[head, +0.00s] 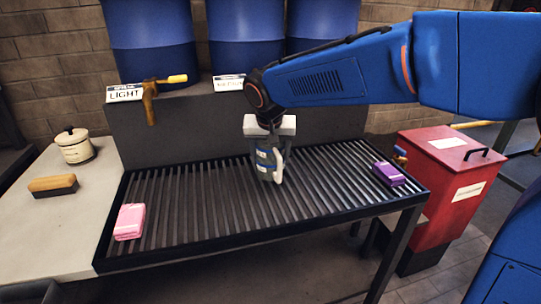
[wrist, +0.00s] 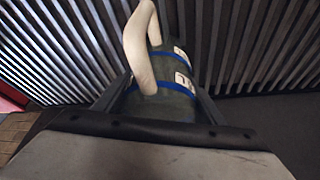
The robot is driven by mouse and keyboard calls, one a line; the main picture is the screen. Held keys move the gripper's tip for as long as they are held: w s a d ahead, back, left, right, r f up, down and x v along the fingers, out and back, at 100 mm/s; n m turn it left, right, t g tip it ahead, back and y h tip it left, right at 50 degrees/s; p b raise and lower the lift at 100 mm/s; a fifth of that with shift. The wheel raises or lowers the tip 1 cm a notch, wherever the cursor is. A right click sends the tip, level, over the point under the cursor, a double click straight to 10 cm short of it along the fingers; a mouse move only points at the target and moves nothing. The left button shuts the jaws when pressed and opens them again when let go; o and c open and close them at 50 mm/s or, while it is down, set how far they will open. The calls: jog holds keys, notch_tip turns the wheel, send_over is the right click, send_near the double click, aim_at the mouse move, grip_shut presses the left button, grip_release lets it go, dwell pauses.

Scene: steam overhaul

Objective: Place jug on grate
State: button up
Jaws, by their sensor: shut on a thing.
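The jug (head: 267,163) is dark grey-green with blue bands, pale labels and a white handle. It hangs upright below my gripper (head: 268,133) in the head view, over the middle of the slatted grate (head: 200,210). My gripper is shut on the jug. In the wrist view the jug (wrist: 162,104) sits between the two fingers of my gripper (wrist: 158,100), with its white handle at the top and the grate (wrist: 60,45) behind. I cannot tell whether the jug's base touches the bars.
A pink block (head: 130,221) lies at the grate's front left and a purple block (head: 388,173) at its right. A brush (head: 53,186) and a lidded cream pot (head: 75,146) stand on the left counter. A brass tap (head: 150,100) and blue barrels (head: 245,35) are behind. A red bin (head: 440,180) stands right.

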jog(key=shift+f, duration=0.1)
jog(key=o, duration=1.2)
jog(key=v, duration=1.2)
jog(key=shift+s, duration=0.1)
jog(key=shift+d, duration=0.1)
